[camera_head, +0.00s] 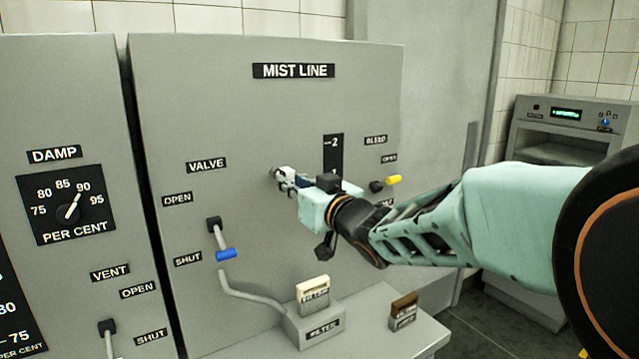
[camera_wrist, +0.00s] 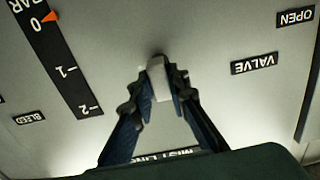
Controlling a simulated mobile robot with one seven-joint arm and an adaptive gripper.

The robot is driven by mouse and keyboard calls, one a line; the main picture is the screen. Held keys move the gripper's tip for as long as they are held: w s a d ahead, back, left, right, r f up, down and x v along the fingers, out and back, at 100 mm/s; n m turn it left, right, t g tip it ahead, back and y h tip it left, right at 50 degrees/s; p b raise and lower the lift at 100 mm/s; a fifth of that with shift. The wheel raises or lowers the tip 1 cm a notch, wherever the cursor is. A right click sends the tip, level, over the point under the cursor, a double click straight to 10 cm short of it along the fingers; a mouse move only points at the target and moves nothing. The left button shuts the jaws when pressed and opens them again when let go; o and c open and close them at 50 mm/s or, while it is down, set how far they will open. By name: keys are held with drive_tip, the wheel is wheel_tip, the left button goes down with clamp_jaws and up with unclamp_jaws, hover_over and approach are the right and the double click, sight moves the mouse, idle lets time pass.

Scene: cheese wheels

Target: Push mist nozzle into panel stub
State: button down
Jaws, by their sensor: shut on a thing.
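My gripper (camera_head: 286,178) reaches in from the right to the grey mist line panel (camera_head: 240,110). In the wrist view, which shows the panel upside down, my gripper (camera_wrist: 158,88) has its two dark fingers closed on a small pale grey piece, the mist nozzle (camera_wrist: 158,80). The nozzle points at the panel face. A darker round tip (camera_wrist: 157,60) shows at its far end, close to or against the panel. I cannot tell whether this is the panel stub or part of the nozzle, or how deep any fit is.
A blue-handled valve lever (camera_head: 226,254) is left of and below my gripper. A yellow-tipped bleed lever (camera_head: 393,180) is close by my wrist on the right. A filter holder (camera_head: 315,325) and a brown block (camera_head: 404,308) stand on the ledge below.

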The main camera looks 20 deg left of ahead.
drive_tip(key=shift+w+a, duration=0.5)
drive_tip(key=shift+a, duration=0.05)
drive_tip(key=c, duration=1.8)
unclamp_jaws()
drive_tip(key=shift+s+d, duration=0.1)
drive_tip(key=v, duration=0.7)
drive_tip(key=shift+d, duration=0.15)
